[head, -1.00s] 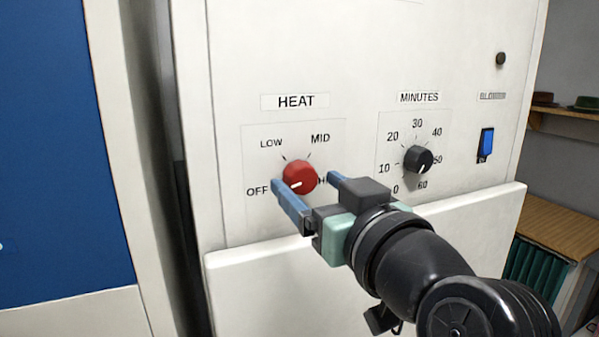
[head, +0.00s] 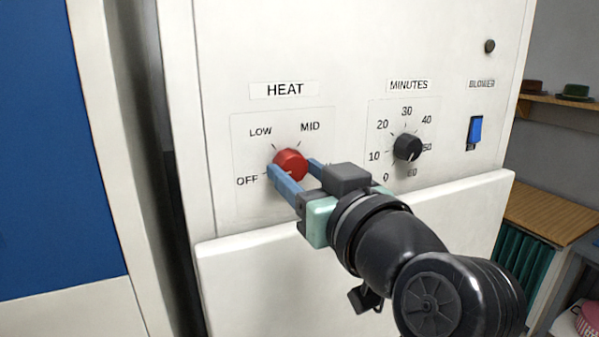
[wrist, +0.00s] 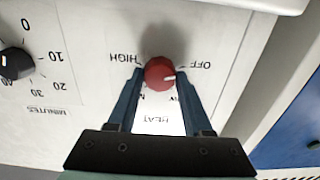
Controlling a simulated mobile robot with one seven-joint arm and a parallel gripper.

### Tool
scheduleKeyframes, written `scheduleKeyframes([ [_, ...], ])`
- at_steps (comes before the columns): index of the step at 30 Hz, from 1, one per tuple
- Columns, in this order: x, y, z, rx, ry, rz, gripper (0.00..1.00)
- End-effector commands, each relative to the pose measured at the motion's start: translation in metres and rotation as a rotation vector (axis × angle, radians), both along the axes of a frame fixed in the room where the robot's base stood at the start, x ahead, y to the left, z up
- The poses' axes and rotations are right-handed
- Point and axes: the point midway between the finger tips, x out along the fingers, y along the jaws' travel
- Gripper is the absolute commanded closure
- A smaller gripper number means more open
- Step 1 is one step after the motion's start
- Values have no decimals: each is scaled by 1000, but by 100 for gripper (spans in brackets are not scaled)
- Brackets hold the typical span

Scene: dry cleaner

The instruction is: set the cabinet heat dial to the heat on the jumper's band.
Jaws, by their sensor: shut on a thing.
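The red heat dial (head: 291,164) is on the white cabinet's front panel, with the marks OFF, LOW and MID around it in the head view. My gripper (head: 294,169) is shut on the dial, one blue finger on each side. In the wrist view, which is upside down, the dial (wrist: 159,72) sits between my fingertips (wrist: 159,76). Its white pointer mark faces the OFF label (wrist: 194,66). The HIGH label (wrist: 124,57) shows on the opposite side. The LOW and MID labels are mostly hidden by my fingers there. The jumper and its band are not in view.
A black minutes dial (head: 408,147) is right of the heat dial, with a blue blower switch (head: 475,130) beyond it. A ledge-like lower panel (head: 350,215) juts out below. A wooden counter (head: 545,217) stands at the right.

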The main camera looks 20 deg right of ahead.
Motion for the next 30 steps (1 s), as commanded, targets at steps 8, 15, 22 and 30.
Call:
scheduleKeyframes([
  [8,0,0,1,70,2,0,100],
  [15,0,0,2,240,7,-1,100],
  [22,0,0,2,458,16,-1,100],
  [30,0,0,3,714,23,0,100],
])
